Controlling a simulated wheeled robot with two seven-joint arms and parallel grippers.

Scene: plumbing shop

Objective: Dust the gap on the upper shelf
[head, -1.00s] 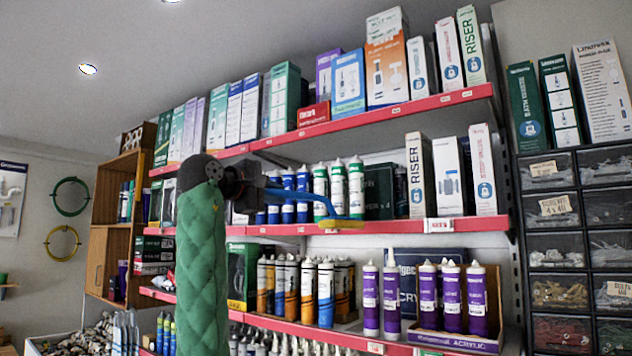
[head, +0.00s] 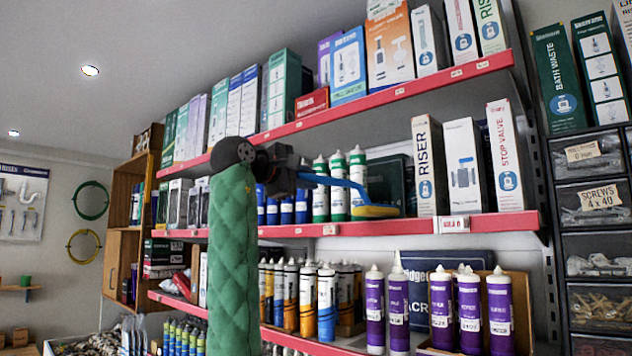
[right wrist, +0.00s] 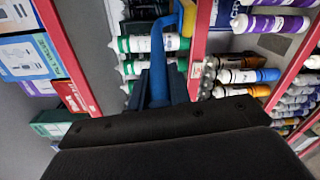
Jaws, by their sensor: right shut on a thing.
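My right gripper (head: 298,178) is shut on a duster with a blue handle (head: 338,183) and a yellow head (head: 376,212). The head is just above the red front edge of the middle shelf (head: 395,228), by a gap in the goods. The gap lies between green-and-white tubes (head: 338,185) on the left and a white RISER box (head: 426,165) on the right, with a dark box (head: 392,178) at its back. Whether the head touches the shelf is unclear. The right wrist view shows the handle (right wrist: 158,68) and part of the yellow head (right wrist: 188,18). My left gripper is out of view.
The top shelf (head: 400,93) above is packed with upright boxes. Purple tubes (head: 440,310) and orange-and-blue tubes (head: 307,300) stand on the shelf below. Drawers of fittings (head: 590,210) stand at the right. Free air lies in front of the shelves.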

